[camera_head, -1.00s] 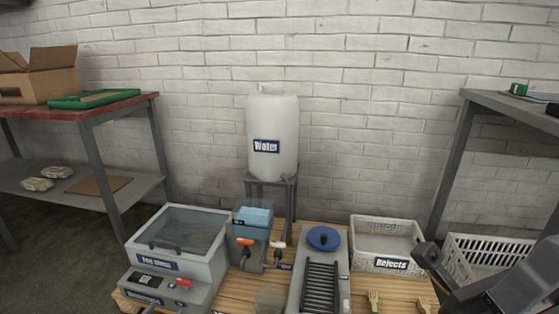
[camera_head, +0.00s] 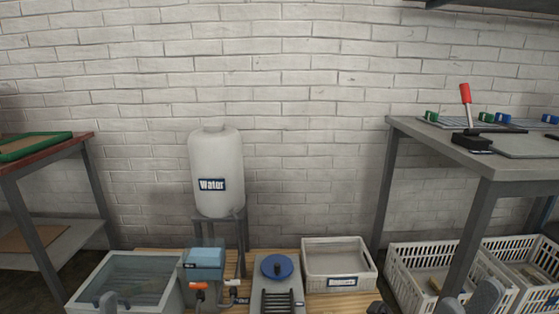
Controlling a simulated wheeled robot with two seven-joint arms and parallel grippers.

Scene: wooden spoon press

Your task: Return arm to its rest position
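My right gripper (camera_head: 378,308) shows only as a small dark tip at the bottom edge, just below and right of the white rejects basket (camera_head: 340,283). Grey rounded parts of my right arm stand at the bottom right, in front of the crate. The frame edge cuts off most of this arm, and whether the gripper is open or shut is not visible.
A white water tank (camera_head: 215,170) stands on a metal stand behind the wooden table. A blue-topped box (camera_head: 204,258) and a press unit with a blue disc (camera_head: 277,267) are on it. A grey shelf (camera_head: 480,165) and white crates (camera_head: 427,264) stand right, a red-topped shelf (camera_head: 50,160) left.

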